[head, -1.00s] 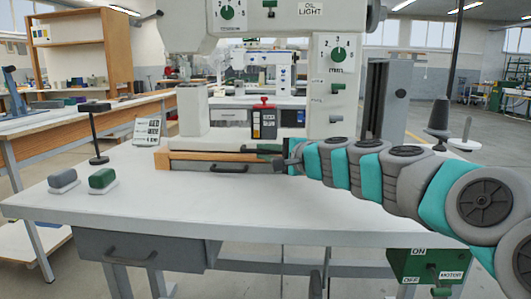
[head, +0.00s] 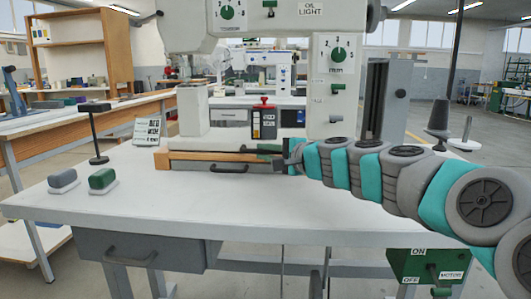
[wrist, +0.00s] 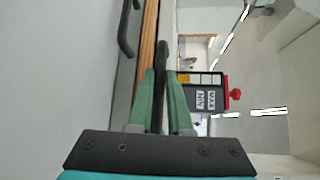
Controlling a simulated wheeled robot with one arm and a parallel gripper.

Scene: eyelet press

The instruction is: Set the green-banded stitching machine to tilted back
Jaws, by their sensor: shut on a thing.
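The stitching machine (head: 334,105) in front of me is white with green dials and stands on the pale table. Its head looks upright, and its top is cut off by the picture edge. I cannot make out a green band. A dark bar (head: 215,155) runs along the front of its base, above a wooden strip (head: 161,160). My gripper (head: 268,149) reaches in from the right at the base front. In the wrist view, the green fingers of my gripper (wrist: 160,78) are shut on the dark bar (wrist: 163,47). My gripper hides part of the bar.
A dark box with a red knob (head: 264,122) stands just behind the bar; it also shows in the wrist view (wrist: 205,93). Two small blocks, one grey (head: 63,180) and one green (head: 102,178), lie at the left. The table front (head: 240,210) is clear.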

